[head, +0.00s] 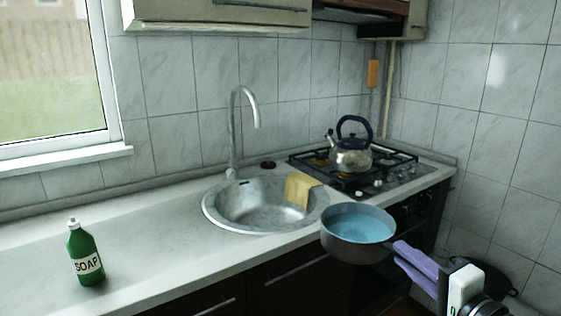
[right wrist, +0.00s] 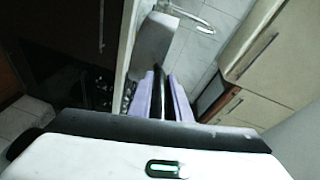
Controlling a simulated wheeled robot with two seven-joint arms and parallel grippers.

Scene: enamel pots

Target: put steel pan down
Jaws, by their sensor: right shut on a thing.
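The steel pan (head: 345,248) is grey outside with a light blue inside; I cannot tell whether that is liquid or coating. It looks about level, in front of the counter's edge, right of the sink. My right gripper (head: 408,256), with purple fingers, is shut on its handle from the right. In the right wrist view, the fingers (right wrist: 165,98) close around the dark handle, and the pan's side (right wrist: 155,38) shows beyond them. The fingers hide most of the handle. My left gripper is not in view.
The stove (head: 410,177) at the back right holds a kettle (head: 351,158). A sponge (head: 300,189) lies at the rim of the round sink (head: 250,212), below a tall faucet (head: 233,130). A green soap bottle (head: 84,252) stands at left. The counter (head: 150,230) between bottle and sink is clear.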

